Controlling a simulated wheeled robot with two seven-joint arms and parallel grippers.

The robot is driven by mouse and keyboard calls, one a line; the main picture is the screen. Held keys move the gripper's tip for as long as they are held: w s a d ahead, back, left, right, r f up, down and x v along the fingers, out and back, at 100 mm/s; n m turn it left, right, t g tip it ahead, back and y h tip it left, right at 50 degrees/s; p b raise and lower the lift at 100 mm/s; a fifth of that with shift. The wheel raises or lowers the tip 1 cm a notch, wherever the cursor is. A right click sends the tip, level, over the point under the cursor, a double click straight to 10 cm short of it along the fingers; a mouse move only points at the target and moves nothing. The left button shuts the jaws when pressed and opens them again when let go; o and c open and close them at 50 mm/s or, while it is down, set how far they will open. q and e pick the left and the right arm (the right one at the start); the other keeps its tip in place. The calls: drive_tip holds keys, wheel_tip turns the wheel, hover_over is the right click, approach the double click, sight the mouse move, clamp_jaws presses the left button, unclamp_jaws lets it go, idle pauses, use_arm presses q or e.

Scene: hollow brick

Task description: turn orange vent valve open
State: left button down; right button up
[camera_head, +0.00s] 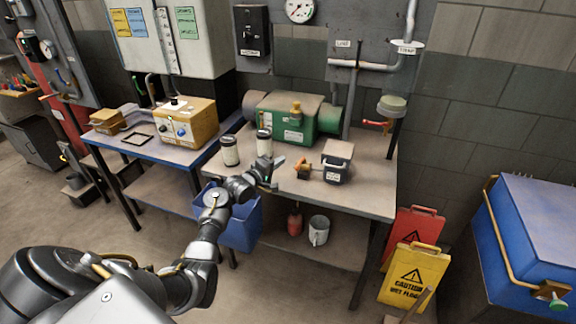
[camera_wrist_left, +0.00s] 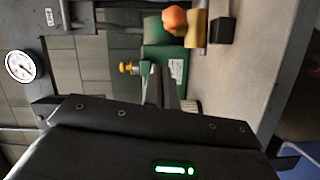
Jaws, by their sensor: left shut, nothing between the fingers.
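A round orange knob (camera_head: 302,164) on a brass body sits beside a small grey box (camera_head: 337,162) on the grey workbench. It also shows as an orange ball (camera_wrist_left: 175,20) at the top of the left wrist view. My right gripper is not in view.
Yellow (camera_head: 411,275) and red signs stand at the right. Bare bench top lies around the grey box.

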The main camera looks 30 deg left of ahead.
use_arm(q)
drive_tip(key=s, duration=0.9)
drive_tip(key=shift+a, duration=0.15)
